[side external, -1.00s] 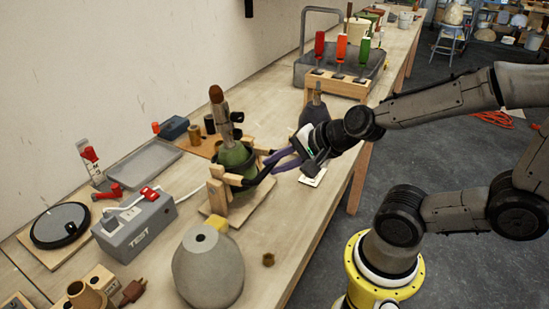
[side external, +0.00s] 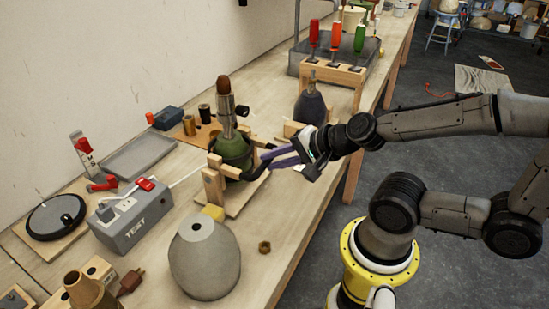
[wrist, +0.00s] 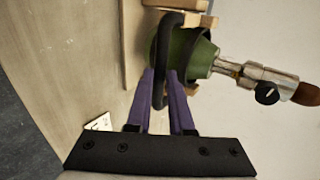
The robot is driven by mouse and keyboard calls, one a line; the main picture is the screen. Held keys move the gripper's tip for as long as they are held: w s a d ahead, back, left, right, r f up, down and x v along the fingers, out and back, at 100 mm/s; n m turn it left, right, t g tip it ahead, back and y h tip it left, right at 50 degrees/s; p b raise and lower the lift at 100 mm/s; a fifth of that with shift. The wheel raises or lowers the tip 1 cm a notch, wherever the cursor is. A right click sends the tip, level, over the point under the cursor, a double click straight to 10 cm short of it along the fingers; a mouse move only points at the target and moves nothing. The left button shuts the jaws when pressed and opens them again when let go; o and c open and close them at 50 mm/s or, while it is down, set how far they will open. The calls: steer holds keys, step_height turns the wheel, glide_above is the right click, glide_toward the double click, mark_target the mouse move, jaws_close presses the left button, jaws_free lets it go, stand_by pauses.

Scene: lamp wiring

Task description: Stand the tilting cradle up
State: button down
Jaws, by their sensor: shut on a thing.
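The tilting cradle has wooden posts (side external: 213,186) on a flat wooden base and a black ring with a bar. It holds a green lamp body (side external: 232,151) with a metal socket and a brown tip (side external: 223,84). The lamp stands nearly upright, leaning slightly left. My gripper (side external: 268,160) reaches in from the right with its purple fingers at the cradle's black bar (side external: 254,174). In the wrist view, my gripper (wrist: 160,78) is shut on the black bar (wrist: 158,92), beside the green lamp body (wrist: 190,55). The fingers partly hide the cradle's right side.
A grey rounded lamp body (side external: 205,260) stands in front, with a small brown nut (side external: 264,247) nearby. A grey test box (side external: 135,215) is at left. A dark bottle-shaped body (side external: 311,107) stands behind my gripper. A screwdriver rack (side external: 335,72) is at the back.

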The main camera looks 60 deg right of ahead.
steer(key=shift+s+a+f, duration=0.1)
steer(key=shift+s+f, duration=0.15)
steer(key=shift+f, duration=0.5)
steer(key=shift+s+f, duration=0.2)
steer(key=shift+f, duration=0.5)
steer(key=c, duration=0.8)
jaws_free()
steer(key=v, duration=0.7)
steer(key=shift+r, duration=0.4)
steer(key=shift+s, duration=0.1)
